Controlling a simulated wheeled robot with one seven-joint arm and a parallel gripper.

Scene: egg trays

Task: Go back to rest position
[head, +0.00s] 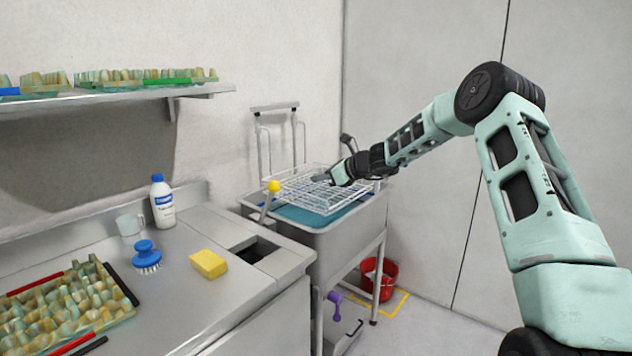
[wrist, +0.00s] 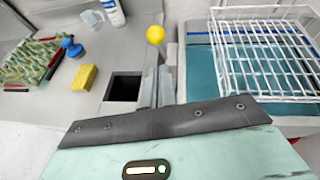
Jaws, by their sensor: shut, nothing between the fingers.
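My gripper (head: 322,178) is at the end of my outstretched arm, over the white wire rack on the grey sink cart. It also shows in the wrist view (wrist: 157,88), where its fingers are together with nothing between them. The white wire rack (wrist: 262,28) lies to the right of my fingers in the wrist view. The yellow ball (wrist: 155,35) on a stick shows just beyond the fingertips in that view. In the head view the ball (head: 274,186) stands left of my gripper.
An egg tray (head: 128,318), blue brush (head: 146,256), yellow sponge (head: 208,264), bottle (head: 162,203) and clear cup (head: 131,224) stand on the steel counter. A shelf (head: 110,96) holds more trays. A red bucket (head: 379,279) stands below the sink. Floor at right is clear.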

